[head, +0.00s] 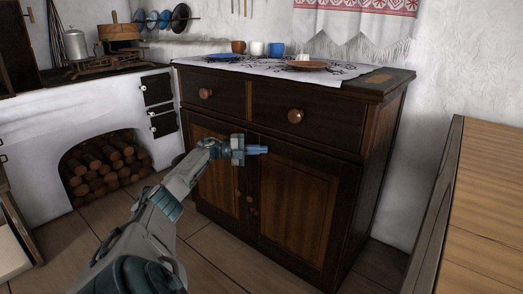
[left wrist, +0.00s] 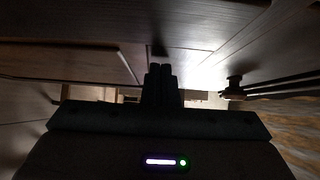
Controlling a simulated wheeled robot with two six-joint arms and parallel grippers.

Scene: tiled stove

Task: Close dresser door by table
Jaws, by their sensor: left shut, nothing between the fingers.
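The dark wooden dresser (head: 385,140) stands against the back wall, with two drawers above two doors. The left door (head: 212,170) and the right door (head: 300,205) look flush or nearly so with the front; a small gap cannot be ruled out. Small round knobs (head: 251,199) sit near where the doors meet. My left gripper (head: 264,150) is shut and empty, in front of the upper part of the doors; contact cannot be told. In the left wrist view its shut fingers (left wrist: 161,85) point toward dark wood, with a knob-like shape (left wrist: 235,82) at right. My right gripper is not in view.
A wooden table (head: 485,215) stands at the right, with a floor gap between it and the dresser. Cups and plates stand on the dresser's cloth (head: 225,66). A white stove (head: 40,135) with a firewood niche (head: 105,165) is at left.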

